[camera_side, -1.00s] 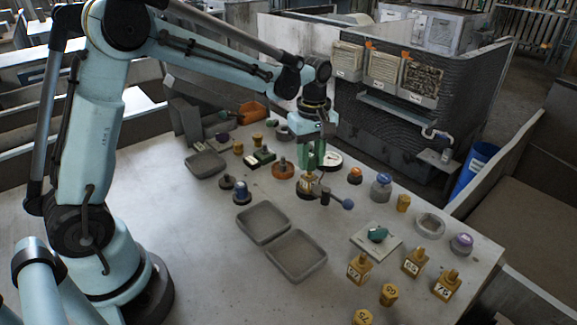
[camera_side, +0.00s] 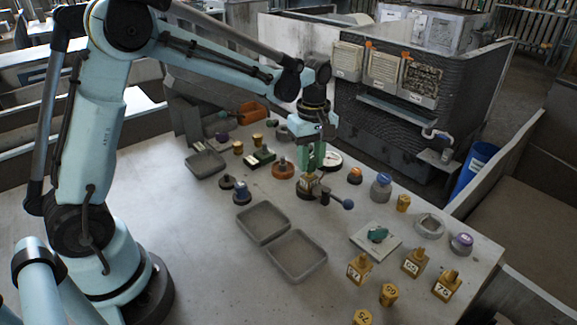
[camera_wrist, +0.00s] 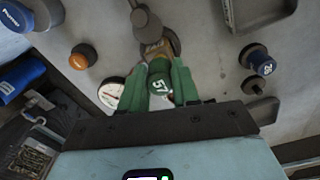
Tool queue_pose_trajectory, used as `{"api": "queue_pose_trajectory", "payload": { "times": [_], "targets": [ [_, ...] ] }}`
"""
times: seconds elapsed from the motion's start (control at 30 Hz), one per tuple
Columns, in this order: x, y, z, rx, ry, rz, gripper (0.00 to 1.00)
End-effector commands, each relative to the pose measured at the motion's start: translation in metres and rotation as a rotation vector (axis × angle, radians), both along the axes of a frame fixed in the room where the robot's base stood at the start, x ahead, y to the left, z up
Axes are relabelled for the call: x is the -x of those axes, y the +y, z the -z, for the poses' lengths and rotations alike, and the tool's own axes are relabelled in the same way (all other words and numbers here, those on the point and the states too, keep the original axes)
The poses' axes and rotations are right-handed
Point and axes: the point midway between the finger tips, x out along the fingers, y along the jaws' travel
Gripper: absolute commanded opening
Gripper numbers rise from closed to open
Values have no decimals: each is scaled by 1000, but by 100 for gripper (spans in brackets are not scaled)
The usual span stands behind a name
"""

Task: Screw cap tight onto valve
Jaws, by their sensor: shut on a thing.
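The green cap marked 57 (camera_wrist: 160,78) is between the two green fingers of my gripper (camera_wrist: 158,72) in the wrist view, and the fingers are shut on it. The brass valve (camera_wrist: 154,49) is directly at the cap's far end, on a dark round base. Its dark ball-ended lever (camera_wrist: 142,20) sticks out beyond it. In the side view my gripper (camera_side: 313,160) points down over the valve (camera_side: 308,184), with the lever's blue-grey ball (camera_side: 348,204) to the right. The cap appears to sit on the valve's top, but the fingers hide the joint and the thread.
A dial gauge (camera_side: 331,160) stands close behind the gripper. An orange-topped knob (camera_side: 355,175) and a blue-grey jar (camera_side: 381,187) stand to the right. An orange round part (camera_side: 283,169) is close on the left. Two grey trays (camera_side: 296,256) lie in front, with bare table around them.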

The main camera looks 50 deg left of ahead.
Motion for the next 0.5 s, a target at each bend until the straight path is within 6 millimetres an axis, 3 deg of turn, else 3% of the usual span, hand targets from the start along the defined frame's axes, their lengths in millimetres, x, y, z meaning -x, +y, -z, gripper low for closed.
{"api": "queue_pose_trajectory", "payload": {
  "times": [0.5],
  "targets": [
    [0, 0, 10, 0, 0, 0, 2]
  ]
}}
